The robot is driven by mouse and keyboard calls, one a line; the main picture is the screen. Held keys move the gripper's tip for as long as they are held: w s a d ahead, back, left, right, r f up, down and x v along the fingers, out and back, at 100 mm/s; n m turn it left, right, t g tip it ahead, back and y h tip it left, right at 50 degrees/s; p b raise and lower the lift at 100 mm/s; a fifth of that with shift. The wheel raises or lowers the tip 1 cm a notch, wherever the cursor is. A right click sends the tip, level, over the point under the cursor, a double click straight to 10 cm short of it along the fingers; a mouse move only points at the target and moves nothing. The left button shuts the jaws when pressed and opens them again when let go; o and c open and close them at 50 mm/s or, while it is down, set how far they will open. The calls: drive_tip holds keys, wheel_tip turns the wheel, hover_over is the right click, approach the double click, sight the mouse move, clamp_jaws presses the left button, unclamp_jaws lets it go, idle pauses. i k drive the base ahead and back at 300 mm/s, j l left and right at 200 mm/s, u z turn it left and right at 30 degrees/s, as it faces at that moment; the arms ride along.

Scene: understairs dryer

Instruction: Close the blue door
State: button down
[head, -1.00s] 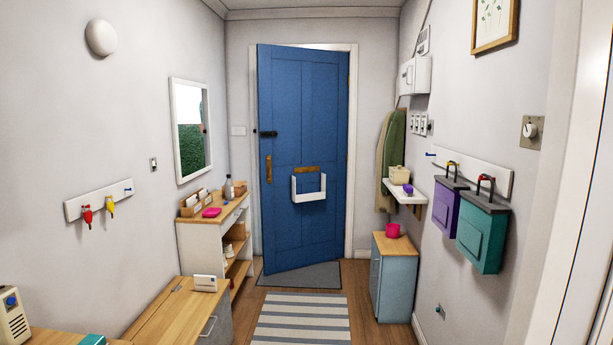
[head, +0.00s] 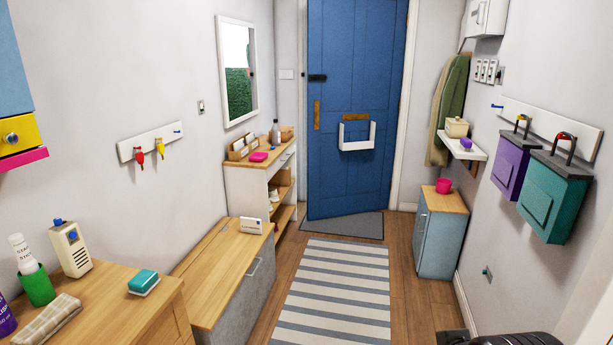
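The blue door (head: 355,185) stands at the far end of the hallway in the head view. It looks slightly ajar, with its left edge swung toward me and its bottom edge slanting over the grey doormat (head: 330,229). It has a black handle (head: 317,78) and a brass vertical plate (head: 317,115) on the left side.
A striped rug (head: 332,290) lies on the clear floor leading to the door. A wooden-topped bench (head: 215,265) and shelf unit (head: 246,190) line the left. A blue cabinet (head: 437,240) stands at right, below a small white shelf (head: 464,147). Dark objects show at the bottom right edge.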

sight(358, 46)
drive_tip(key=i, duration=4.35)
